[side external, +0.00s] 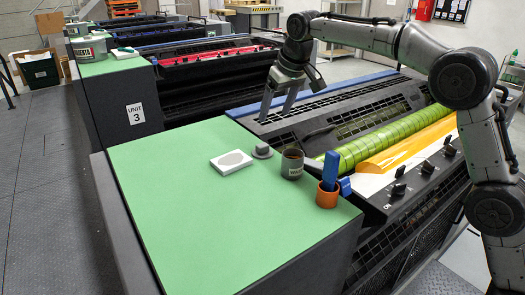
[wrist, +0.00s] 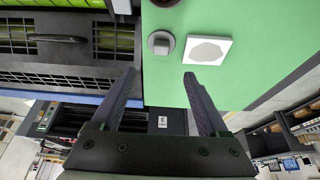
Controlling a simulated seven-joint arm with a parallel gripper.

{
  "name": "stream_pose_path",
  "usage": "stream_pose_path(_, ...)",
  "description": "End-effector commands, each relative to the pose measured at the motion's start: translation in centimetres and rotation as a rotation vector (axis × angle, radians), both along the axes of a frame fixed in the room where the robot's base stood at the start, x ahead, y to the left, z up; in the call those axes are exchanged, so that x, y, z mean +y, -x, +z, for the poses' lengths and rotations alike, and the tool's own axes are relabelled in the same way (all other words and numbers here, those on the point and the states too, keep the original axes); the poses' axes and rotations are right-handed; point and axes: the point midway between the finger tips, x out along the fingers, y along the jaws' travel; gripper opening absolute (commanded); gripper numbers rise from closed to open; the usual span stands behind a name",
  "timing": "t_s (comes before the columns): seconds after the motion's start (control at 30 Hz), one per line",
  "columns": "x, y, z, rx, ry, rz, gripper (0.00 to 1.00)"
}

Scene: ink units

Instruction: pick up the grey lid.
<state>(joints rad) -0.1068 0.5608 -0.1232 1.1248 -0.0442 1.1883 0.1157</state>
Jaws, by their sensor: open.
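The grey lid (side external: 262,151) is a small round piece with a raised knob. It lies on the green top near its edge beside the press, and in the wrist view the lid (wrist: 161,44) sits just beyond the fingertips, roughly between their lines. My gripper (side external: 277,116) is open and empty, above the press's black cover and behind the lid in the side view. In the wrist view both fingers of my gripper (wrist: 160,73) are spread, with nothing between them.
A white square pad (side external: 231,161) with a grey patch lies close to the lid. A grey labelled cup (side external: 292,164) with dark contents stands on its other side. Beyond it is an orange pot (side external: 327,195) with a blue tool. The green top (side external: 200,225) is clear towards the front.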

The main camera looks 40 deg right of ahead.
Motion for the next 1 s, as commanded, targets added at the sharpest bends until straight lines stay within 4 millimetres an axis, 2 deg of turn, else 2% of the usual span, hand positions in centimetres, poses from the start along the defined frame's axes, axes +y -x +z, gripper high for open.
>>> stream_pose_path(0.33,0.0,-2.2,-5.8,0.004,0.0,0.0,0.78)
stream_pose_path(0.67,0.0,-3.1,-7.8,0.002,0.0,0.0,0.78)
stream_pose_path(1.0,0.2,-4.7,-11.8,0.003,0.001,0.0,0.78)
